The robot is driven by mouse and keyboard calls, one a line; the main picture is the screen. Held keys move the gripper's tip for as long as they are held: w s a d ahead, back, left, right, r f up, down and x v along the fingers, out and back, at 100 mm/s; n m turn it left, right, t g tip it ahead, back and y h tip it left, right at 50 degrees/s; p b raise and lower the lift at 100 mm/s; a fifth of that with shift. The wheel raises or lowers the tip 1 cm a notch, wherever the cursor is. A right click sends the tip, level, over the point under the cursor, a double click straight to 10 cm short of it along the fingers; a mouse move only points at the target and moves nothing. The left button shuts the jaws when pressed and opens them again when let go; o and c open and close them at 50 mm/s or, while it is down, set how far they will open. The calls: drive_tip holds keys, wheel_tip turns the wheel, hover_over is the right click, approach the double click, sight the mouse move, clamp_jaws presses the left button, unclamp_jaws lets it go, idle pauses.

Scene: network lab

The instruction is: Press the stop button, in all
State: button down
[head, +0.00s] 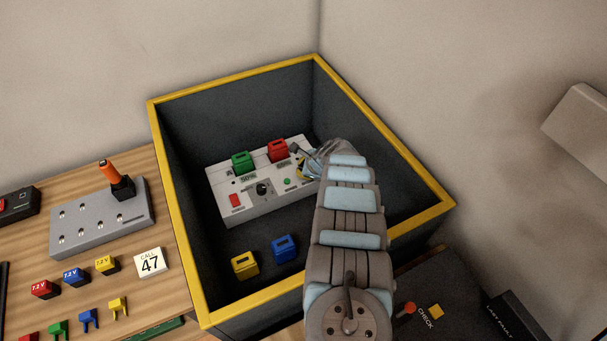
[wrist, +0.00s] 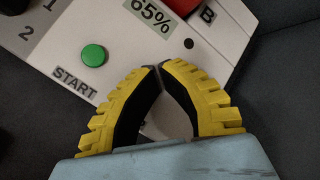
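A light control panel (head: 262,207) lies inside a dark bin with a yellow rim. A small red button (head: 235,201) is at the panel's front left; its label is unreadable, and it is out of the wrist view. A round green button (head: 287,182) sits near the right end; in the wrist view the green button (wrist: 94,55) is labelled START. My gripper (head: 303,167) is over the panel's right end, away from the red button. In the wrist view its yellow fingers (wrist: 159,66) meet at the tips with nothing between them.
Green (head: 242,163) and red (head: 277,150) blocks stand on the panel's back. Yellow (head: 245,264) and blue (head: 284,249) blocks lie on the bin floor. The bin's yellow rim (head: 182,235) surrounds the panel. A grey joystick box (head: 90,222) is on the wooden table at left.

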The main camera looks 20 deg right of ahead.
drive_tip(key=shift+r+p, duration=0.75)
drive_tip(key=shift+r, duration=0.1)
drive_tip(key=shift+r+p, duration=2)
drive_tip(key=shift+r, duration=0.45)
